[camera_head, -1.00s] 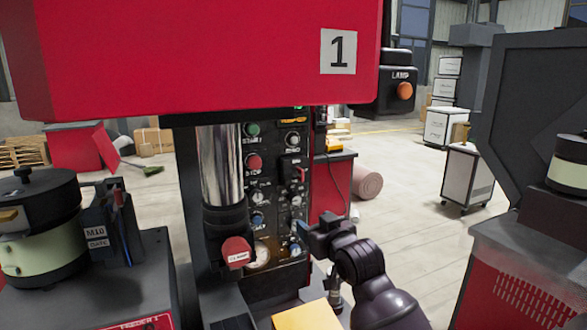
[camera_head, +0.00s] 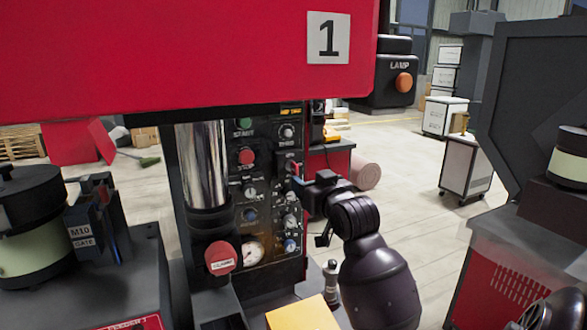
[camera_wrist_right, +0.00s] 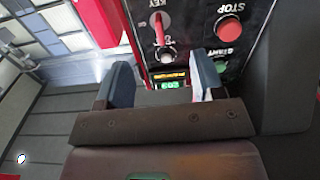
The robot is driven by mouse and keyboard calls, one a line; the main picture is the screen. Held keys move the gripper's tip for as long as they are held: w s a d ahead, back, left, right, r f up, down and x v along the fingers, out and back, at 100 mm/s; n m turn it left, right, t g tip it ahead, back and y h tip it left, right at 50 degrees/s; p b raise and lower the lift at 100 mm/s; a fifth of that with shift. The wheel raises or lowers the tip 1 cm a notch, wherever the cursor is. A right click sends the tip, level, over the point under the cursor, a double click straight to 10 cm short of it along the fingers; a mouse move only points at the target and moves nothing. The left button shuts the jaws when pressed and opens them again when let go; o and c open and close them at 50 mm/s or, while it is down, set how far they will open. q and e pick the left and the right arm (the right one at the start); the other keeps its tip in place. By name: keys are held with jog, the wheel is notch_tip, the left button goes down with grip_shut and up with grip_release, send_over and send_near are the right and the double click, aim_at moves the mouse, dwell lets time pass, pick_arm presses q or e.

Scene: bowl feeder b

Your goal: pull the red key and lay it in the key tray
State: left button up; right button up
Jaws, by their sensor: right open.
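The red key (camera_head: 296,170) sits in the key switch at the right side of the black control panel (camera_head: 245,190). In the right wrist view the key (camera_wrist_right: 160,32) stands in its switch under the word KEY, shown upside down. My right gripper (camera_head: 306,190) is close to the panel's right edge, just below and right of the key. Its two fingers (camera_wrist_right: 160,82) are apart with nothing between them, and the key appears beyond the gap, not touched. I cannot identify the key tray in either view. My left gripper is out of view.
A red stop button (camera_head: 246,157) and several knobs share the panel. A chrome column (camera_head: 203,165) and a red-capped knob (camera_head: 220,257) stand left of it. A red housing (camera_head: 180,60) overhangs above, with a lamp box (camera_head: 390,75). A yellow surface (camera_head: 303,314) lies at the bottom.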

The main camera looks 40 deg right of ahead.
aim_at(297, 171)
jog(key=shift+x, duration=4.25)
jog(key=shift+c, duration=0.4)
grip_shut()
jog(key=shift+s, duration=0.1)
jog(key=shift+v, duration=2.9)
jog(key=shift+s, duration=0.1)
